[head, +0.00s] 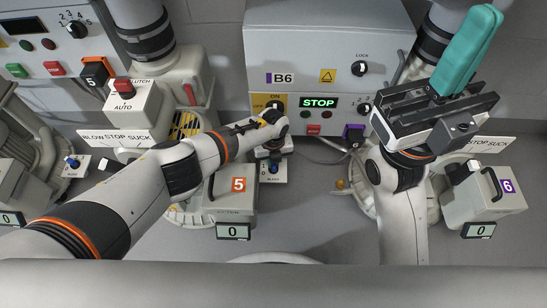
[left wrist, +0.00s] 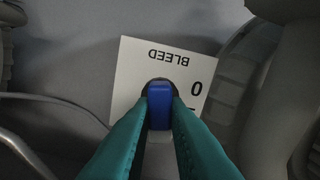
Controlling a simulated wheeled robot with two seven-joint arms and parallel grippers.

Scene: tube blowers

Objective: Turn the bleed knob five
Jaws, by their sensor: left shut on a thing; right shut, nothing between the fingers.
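The bleed knob of station five is blue and sits on a white plate (left wrist: 127,75) marked BLEED and 0. In the left wrist view the knob (left wrist: 159,106) stands between the two teal fingertips of my left gripper (left wrist: 160,104), which is shut on it. The knob's bar lies lengthwise between the fingers, and the 0 is to its right. In the head view the plate (head: 274,177) is beside the box labelled orange 5 (head: 238,185), and my left wrist partly covers the knob. My right gripper (head: 482,28) is shut, empty, and raised at the right, away from the knob.
A large control box B6 (head: 325,45) with a green STOP display stands behind. The station 5 counter (head: 233,231) reads 0. The station 6 box (head: 486,196) is at the right. Another bleed knob (head: 72,162) is at the far left. A thin cable runs near the plate.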

